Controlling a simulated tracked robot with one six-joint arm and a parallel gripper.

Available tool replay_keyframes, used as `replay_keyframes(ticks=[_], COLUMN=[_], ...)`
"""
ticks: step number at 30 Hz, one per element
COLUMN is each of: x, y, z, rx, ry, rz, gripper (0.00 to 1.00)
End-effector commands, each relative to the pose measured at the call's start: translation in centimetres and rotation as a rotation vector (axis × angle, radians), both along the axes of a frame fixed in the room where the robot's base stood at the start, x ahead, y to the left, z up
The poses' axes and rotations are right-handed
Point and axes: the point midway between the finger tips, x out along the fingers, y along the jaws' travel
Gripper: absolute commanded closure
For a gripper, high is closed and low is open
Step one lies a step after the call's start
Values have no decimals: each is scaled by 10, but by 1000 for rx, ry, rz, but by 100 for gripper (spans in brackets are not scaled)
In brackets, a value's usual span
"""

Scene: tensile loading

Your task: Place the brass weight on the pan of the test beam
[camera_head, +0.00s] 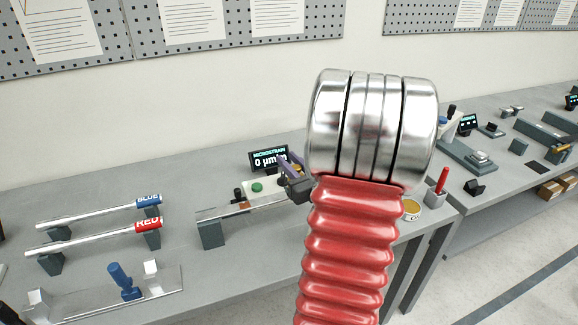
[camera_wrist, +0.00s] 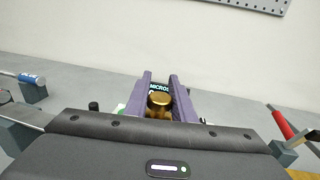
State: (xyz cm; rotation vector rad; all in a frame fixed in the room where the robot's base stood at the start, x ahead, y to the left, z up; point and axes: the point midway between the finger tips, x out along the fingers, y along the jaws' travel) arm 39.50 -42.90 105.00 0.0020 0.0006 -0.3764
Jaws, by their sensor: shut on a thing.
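My gripper (camera_wrist: 162,90) has purple fingers, shut on the brass weight (camera_wrist: 159,102), a small gold cylinder between them in the wrist view. In the head view my gripper (camera_head: 286,164) is above the right end of the test beam, partly behind my red arm; the weight cannot be made out there. The test beam (camera_head: 225,211) is a flat metal bar on a dark grey support at its left end. Its pan cannot be made out; my gripper and arm cover that area. The strain display (camera_head: 268,158) behind the beam reads 0.
Blue (camera_head: 148,199) and red (camera_head: 148,224) labelled rods lie on supports at left. A blue-handled device (camera_head: 124,281) stands in front. Right of my arm are a round yellow-topped item (camera_head: 411,208) and a red-handled tool (camera_head: 441,181) in a holder. Bare bench lies behind the rods.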

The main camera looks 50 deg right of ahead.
Motion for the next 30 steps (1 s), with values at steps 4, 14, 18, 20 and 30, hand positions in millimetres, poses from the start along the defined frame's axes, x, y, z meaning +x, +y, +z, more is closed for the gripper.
replay_keyframes(ticks=[4, 14, 18, 20, 30], x=[0, -1, -1, -1, -1], y=[0, -1, 0, -1, -1], z=[-9, -10, -13, -13, -13], rx=[-2, -3, 0, 0, -1], ry=[-2, -3, 0, 0, 0], rz=[-1, -2, -2, -2, -3], gripper=[100, 100, 74, 70, 59])
